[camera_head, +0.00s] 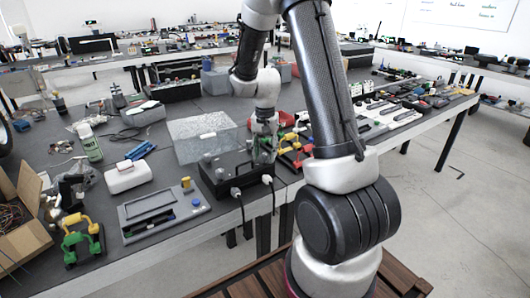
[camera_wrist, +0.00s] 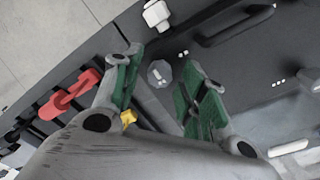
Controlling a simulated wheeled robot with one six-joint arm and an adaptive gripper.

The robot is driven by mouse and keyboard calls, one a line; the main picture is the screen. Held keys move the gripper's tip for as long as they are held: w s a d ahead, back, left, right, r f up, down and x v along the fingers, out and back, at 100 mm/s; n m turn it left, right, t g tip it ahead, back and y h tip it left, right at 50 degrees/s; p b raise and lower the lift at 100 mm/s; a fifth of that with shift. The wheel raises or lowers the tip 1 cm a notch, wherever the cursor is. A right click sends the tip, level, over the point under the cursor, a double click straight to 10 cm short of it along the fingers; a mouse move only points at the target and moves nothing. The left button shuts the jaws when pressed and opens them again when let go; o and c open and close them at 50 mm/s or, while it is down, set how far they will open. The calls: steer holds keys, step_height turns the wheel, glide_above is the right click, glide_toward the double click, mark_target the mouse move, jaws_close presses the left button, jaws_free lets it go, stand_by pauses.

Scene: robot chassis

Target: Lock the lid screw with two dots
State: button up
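The black chassis box (camera_head: 228,178) stands at the front edge of the table, with a clear lid panel (camera_head: 200,136) raised behind it. My gripper (camera_head: 264,150) points down over the box's right end. In the wrist view its two green-padded fingers (camera_wrist: 161,62) are apart, with nothing held. A grey faceted lid screw (camera_wrist: 159,73) shows between the fingertips; whether they touch it cannot be told. Two small white dots (camera_wrist: 183,53) are marked on the black surface beside this screw. Another group of white dots (camera_wrist: 278,83) lies further right. The screw is not discernible in the head view.
A white plug (camera_wrist: 156,15) sticks out at the box's edge, with cables hanging off the table. Red and yellow clamps (camera_head: 291,150) stand close right of the box. A grey case (camera_head: 163,209) and a white box (camera_head: 128,176) lie to the left.

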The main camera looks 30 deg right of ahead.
mark_target(265, 154)
step_height(265, 154, up, 12)
stand_by(0.6)
stand_by(0.5)
steer(key=s+a+r+n+t, duration=0.2)
steer(key=s+r+n, duration=0.2)
steer(key=s, duration=0.8)
steer(key=s+a+r+n+t, duration=0.2)
steer(key=s+r+n, duration=0.3)
steer(key=s, duration=0.7)
steer(key=shift+a+r, duration=0.55)
steer(key=shift+r, duration=0.35)
